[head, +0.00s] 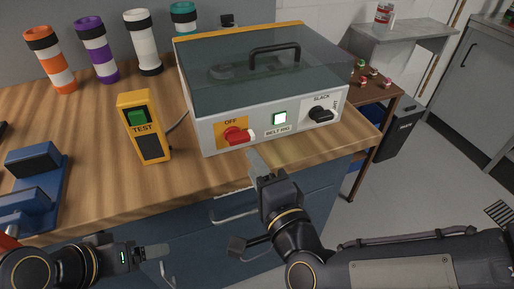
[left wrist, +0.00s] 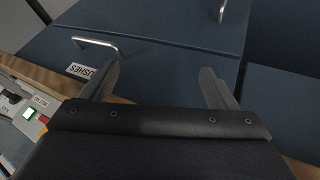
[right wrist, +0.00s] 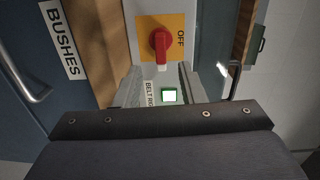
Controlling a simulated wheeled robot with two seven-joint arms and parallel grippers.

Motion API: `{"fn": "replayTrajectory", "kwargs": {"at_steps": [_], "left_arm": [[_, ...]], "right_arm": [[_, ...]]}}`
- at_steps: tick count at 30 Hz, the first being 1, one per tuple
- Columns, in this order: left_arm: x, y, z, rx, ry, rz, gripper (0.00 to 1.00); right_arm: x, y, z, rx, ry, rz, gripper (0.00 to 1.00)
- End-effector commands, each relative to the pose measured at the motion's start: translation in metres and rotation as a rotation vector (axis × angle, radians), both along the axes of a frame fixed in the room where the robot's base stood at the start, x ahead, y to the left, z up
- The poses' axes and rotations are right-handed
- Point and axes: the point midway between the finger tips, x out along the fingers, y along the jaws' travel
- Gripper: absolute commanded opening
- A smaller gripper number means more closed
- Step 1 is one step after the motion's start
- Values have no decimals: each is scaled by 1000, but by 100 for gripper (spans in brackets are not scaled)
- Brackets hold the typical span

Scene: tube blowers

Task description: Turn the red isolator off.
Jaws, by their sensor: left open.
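The red isolator (head: 236,136) is a rotary knob on an orange plate on the front left of the grey belt rig box (head: 207,135). "OFF" is printed above it. My left gripper (head: 155,262) is open and empty in front of the bench.
A lit green-framed button (head: 279,119) and a black SLACK knob (head: 321,114) are right of the isolator. A yellow TEST box (head: 144,127) stands to its left. Several banded tubes (head: 96,48) stand behind. A blue fixture (head: 35,170) is at the left. Blue drawers (left wrist: 150,60) are below the wooden bench (head: 100,190).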

Motion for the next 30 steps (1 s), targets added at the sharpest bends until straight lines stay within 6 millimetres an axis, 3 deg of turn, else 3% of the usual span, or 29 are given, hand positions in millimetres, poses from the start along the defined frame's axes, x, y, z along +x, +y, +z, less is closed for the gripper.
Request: {"fn": "replayTrajectory", "kwargs": {"at_steps": [5, 18, 30], "left_arm": [[0, 0, -6, 0, -1, 0, 82], [0, 0, -7, 0, -1, 0, 82], [0, 0, -7, 0, -1, 0, 82]], "right_arm": [[2, 2, -4, 38, -17, -31, 36], [62, 21, -3, 37, -18, -32, 36], [72, 24, -2, 37, -20, -31, 36]]}}
